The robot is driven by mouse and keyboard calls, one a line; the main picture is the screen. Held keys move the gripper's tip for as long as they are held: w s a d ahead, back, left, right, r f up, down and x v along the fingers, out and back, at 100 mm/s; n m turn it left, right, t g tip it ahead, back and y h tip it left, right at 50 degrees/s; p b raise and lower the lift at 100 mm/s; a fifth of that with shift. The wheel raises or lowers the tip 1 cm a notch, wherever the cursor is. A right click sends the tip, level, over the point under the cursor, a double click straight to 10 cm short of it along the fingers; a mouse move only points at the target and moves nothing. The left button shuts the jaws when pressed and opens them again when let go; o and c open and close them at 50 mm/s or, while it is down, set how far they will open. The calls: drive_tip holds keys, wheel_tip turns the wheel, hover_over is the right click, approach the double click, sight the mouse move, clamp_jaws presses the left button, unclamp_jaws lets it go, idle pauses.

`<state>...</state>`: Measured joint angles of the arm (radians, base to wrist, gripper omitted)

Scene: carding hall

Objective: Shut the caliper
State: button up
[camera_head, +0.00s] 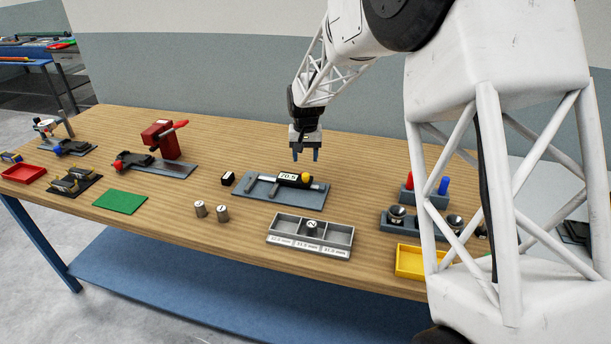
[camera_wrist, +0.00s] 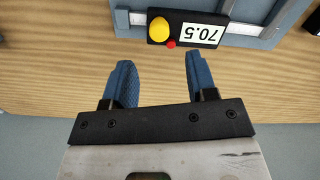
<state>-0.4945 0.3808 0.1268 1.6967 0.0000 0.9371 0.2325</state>
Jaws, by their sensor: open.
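The caliper (camera_head: 284,184) lies on a grey-blue plate (camera_head: 253,190) near the middle of the bench. Its black slider carries a display reading 70.5 and a yellow knob (camera_head: 305,177). In the wrist view the black slider (camera_wrist: 192,43) shows at the top with the yellow knob (camera_wrist: 159,29) and a small red button (camera_wrist: 171,44). The caliper's jaws stand apart at its left end in the head view. My gripper (camera_head: 306,155) is above the bench just behind the caliper, pointing down. Its blue fingers (camera_wrist: 159,75) are apart with nothing between them.
A grey three-part tray (camera_head: 310,232) holding one cylinder stands in front of the caliper, with two metal cylinders (camera_head: 211,211) to its left. A red press (camera_head: 160,139) and a green mat (camera_head: 120,201) are further left. A yellow bin (camera_head: 409,262) and cup rack (camera_head: 399,223) stand right.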

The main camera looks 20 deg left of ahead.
sight(306, 174)
drive_tip(key=shift+f, duration=0.1)
drive_tip(key=shift+f, duration=3.8)
clamp_jaws()
